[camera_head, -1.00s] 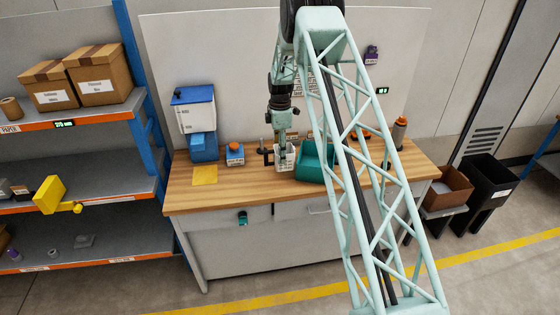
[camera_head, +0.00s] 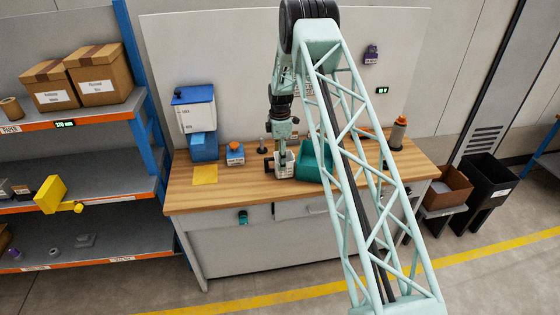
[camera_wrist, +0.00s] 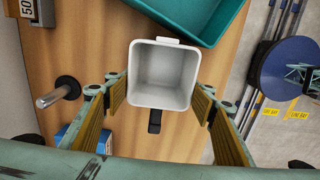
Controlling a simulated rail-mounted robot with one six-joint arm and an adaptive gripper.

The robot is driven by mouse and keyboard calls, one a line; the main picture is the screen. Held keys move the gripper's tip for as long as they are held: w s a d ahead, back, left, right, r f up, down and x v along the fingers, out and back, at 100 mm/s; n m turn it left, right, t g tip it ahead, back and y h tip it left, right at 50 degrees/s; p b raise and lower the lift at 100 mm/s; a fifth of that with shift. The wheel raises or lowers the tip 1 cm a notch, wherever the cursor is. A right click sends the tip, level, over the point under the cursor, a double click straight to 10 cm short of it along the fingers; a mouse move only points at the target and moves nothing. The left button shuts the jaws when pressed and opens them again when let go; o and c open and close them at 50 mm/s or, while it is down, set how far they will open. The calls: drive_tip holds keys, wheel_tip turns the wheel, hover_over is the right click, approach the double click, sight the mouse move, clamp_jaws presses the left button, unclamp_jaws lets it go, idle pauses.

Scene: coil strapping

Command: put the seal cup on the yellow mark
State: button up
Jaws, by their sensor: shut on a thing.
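The seal cup is a white, square, open cup (camera_wrist: 163,75) with a dark handle; it looks empty in the wrist view. It also shows in the head view as a small white cup (camera_head: 285,165) at the workbench's middle. My gripper (camera_wrist: 163,100) has its yellow-padded fingers on both sides of the cup and is shut on it. In the head view my gripper (camera_head: 282,158) points down over the bench. I cannot tell whether the cup touches the bench top. The yellow mark (camera_head: 205,174) is a bare flat square on the bench's left part, left of the cup.
A teal bin (camera_head: 314,165) stands close right of the cup. An orange-topped blue box (camera_head: 235,154) and a peg on a dark base (camera_head: 262,145) stand behind, between cup and mark. A blue-white box (camera_head: 196,118) stands at the back left. The front bench strip (camera_head: 235,190) is clear.

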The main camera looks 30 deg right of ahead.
drive_tip(key=shift+f, duration=0.35)
drive_tip(key=o, duration=0.9)
drive_tip(key=shift+c, duration=0.2)
drive_tip(key=shift+r, duration=0.2)
wheel_tip(320, 180, up, 12)
drive_tip(key=b, duration=0.1)
drive_tip(key=shift+b, duration=0.35)
idle(0.5)
